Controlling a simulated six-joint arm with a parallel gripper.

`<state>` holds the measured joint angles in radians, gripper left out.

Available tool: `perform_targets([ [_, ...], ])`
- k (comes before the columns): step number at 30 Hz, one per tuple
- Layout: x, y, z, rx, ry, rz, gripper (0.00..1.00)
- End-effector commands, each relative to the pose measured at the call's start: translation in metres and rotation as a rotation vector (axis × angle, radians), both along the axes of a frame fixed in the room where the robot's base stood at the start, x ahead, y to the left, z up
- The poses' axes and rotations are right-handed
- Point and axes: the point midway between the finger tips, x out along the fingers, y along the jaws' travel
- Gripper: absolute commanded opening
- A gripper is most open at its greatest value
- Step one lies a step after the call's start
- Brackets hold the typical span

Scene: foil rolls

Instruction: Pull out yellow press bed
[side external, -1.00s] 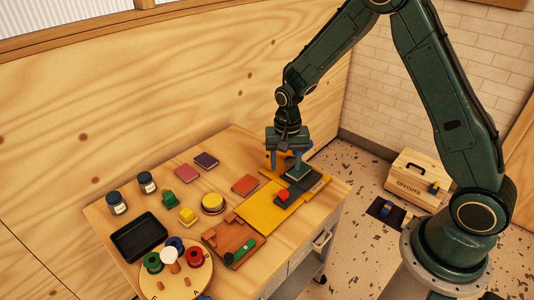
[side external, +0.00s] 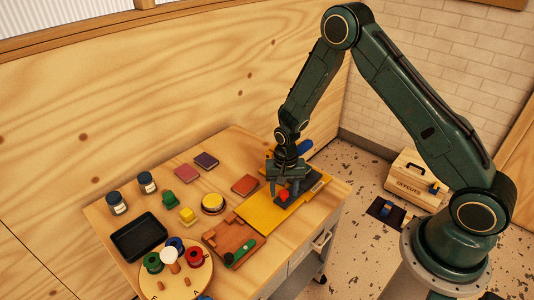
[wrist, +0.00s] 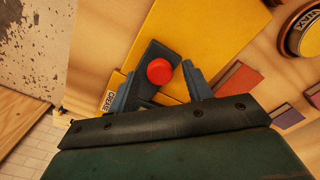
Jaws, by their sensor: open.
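The yellow press bed (side external: 256,213) is a flat yellow plate extending toward the table's middle from a press with a dark block. A red knob (side external: 284,195) sits on the dark block. In the wrist view the yellow bed (wrist: 190,32) fills the top middle, and the red knob (wrist: 159,71) stands on the dark block (wrist: 152,88). My gripper (side external: 283,188) is open over the press. In the wrist view its fingers (wrist: 159,76) straddle the knob, with gaps on both sides. I cannot tell its height above the block. My gripper hides part of the press.
A wooden tray with a green-handled tool (side external: 238,253) lies just in front of the bed. A yellow-topped round tin (side external: 212,203) and a red-brown block (side external: 245,186) lie to its left. A blue handle (side external: 305,147) rises behind my gripper. A spool turntable (side external: 177,284) stands at the front.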

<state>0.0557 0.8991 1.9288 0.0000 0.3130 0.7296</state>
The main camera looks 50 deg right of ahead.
Motion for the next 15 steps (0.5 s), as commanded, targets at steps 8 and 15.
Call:
perform_targets([
  [8,0.0000,0.0000,-0.0021,0.000,0.000,0.000,0.50],
  [15,-0.0001,0.0000,-0.0019,0.000,0.000,0.000,0.15],
])
